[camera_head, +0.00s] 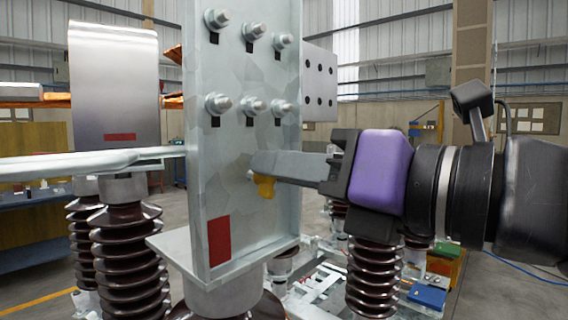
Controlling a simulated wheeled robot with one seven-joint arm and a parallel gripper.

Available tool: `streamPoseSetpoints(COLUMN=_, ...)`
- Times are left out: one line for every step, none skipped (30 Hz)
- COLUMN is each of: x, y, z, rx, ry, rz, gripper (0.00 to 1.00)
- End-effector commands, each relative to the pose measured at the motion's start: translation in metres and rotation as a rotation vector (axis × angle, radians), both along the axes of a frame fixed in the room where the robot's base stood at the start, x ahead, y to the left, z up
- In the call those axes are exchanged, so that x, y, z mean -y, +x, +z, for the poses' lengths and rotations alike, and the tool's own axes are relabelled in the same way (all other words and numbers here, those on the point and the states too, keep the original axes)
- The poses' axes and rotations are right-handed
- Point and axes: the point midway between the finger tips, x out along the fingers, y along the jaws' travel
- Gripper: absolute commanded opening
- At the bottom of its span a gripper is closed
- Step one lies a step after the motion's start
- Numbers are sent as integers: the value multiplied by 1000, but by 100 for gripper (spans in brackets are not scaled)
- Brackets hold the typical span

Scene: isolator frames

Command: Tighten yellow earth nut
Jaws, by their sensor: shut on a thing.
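The yellow earth nut (264,186) sits low on the front face of the upright galvanised metal plate (226,172). My gripper (262,175) reaches in from the right with its grey fingers shut on the nut. The fingers cover much of the nut, so its thread and how far it sits from the plate are hidden. A small pale tip (250,175) shows at the nut's left side, close to the plate.
Several bolts (252,106) stick out of the plate above my gripper. A flat metal bar (80,163) runs in from the left. Brown ribbed insulators (130,262) stand below and around. A red patch (219,241) marks the plate's lower left.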

Motion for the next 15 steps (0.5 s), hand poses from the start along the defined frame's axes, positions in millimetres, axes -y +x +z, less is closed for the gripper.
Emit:
streamPoseSetpoints(x=0, y=0, z=1, rx=-35, ry=29, rz=1, gripper=0)
streamPoseSetpoints(x=0, y=0, z=1, rx=-58, ry=47, rz=1, gripper=0)
streamPoseSetpoints(x=1, y=1, z=0, rx=-88, ry=71, rz=1, gripper=0)
streamPoseSetpoints(x=1, y=1, z=0, rx=-111, ry=89, rz=1, gripper=0)
streamPoseSetpoints(x=1, y=1, z=0, rx=-135, ry=107, rz=1, gripper=0)
streamPoseSetpoints(x=1, y=2, z=-1, rx=-165, ry=129, rz=1, gripper=0)
streamPoseSetpoints(x=2, y=2, z=-1, rx=-187, ry=147, rz=1, gripper=0)
streamPoseSetpoints(x=2, y=2, z=-2, rx=-210, ry=164, rz=1, gripper=0)
streamPoseSetpoints(x=2, y=3, z=-2, rx=-240, ry=189, rz=0, gripper=0)
streamPoseSetpoints(x=2, y=3, z=-2, rx=-262, ry=206, rz=1, gripper=0)
streamPoseSetpoints(x=2, y=3, z=-2, rx=-284, ry=223, rz=1, gripper=0)
streamPoseSetpoints(x=2, y=3, z=-2, rx=-314, ry=247, rz=1, gripper=0)
streamPoseSetpoints(x=3, y=3, z=-3, rx=-338, ry=265, rz=0, gripper=0)
streamPoseSetpoints(x=3, y=3, z=-3, rx=-360, ry=281, rz=1, gripper=0)
streamPoseSetpoints(x=3, y=4, z=-4, rx=-390, ry=305, rz=2, gripper=0)
